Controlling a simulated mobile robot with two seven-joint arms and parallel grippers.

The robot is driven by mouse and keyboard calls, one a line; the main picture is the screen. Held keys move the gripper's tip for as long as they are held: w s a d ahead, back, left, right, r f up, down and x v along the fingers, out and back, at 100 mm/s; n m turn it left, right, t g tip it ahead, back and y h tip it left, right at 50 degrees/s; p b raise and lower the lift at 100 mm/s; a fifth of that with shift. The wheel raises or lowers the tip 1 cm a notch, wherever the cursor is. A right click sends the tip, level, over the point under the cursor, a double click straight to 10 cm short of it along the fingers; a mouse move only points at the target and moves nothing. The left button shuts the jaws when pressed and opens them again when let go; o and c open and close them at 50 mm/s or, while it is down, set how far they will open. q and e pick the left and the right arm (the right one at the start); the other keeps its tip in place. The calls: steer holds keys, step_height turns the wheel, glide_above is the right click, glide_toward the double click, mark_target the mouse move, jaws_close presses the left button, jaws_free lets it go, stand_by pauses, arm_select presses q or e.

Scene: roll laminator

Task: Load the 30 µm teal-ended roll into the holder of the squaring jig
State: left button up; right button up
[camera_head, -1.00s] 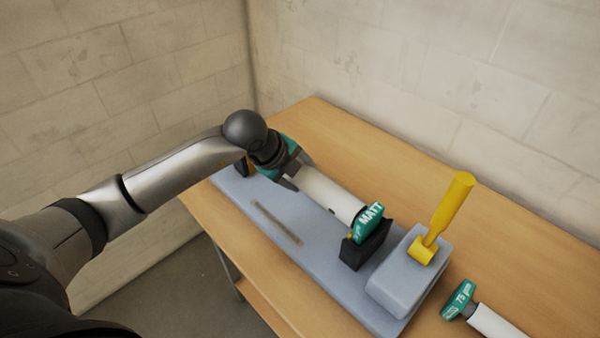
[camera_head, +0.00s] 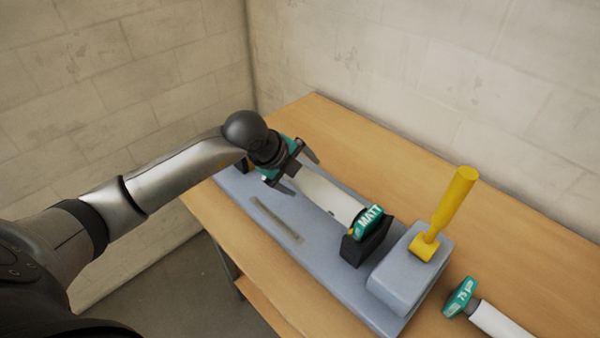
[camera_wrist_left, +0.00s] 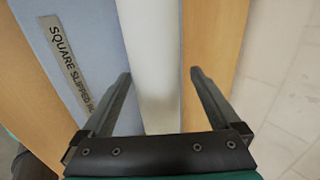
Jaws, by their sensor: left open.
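A white roll (camera_head: 325,198) with a teal end marked MATT (camera_head: 369,222) lies along the blue-grey squaring jig (camera_head: 240,192). Its teal end sits at the jig's near black holder block (camera_head: 367,246). Its far end is hidden behind my gripper, so I cannot tell how it rests there. No 30 µm marking is readable on it. My left gripper (camera_head: 305,177) is open, with one finger on each side of the roll. In the left wrist view the white roll (camera_wrist_left: 152,40) runs between the two spread fingers, with gaps visible on both sides.
A yellow lever (camera_head: 452,205) stands on a grey block (camera_head: 408,275) at the jig's near end. Another roll with a teal 75 µm end (camera_head: 461,298) lies at the lower right. The wooden table (camera_head: 400,160) is clear behind the jig, near the wall.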

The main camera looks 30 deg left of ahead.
arm_select(q)
steer(key=shift+r, duration=0.1)
steer(key=shift+r, duration=0.25)
steer(key=p+v, duration=0.1)
steer(key=v, duration=1.1)
steer(key=shift+r, duration=0.25)
steer(key=shift+s, duration=0.1)
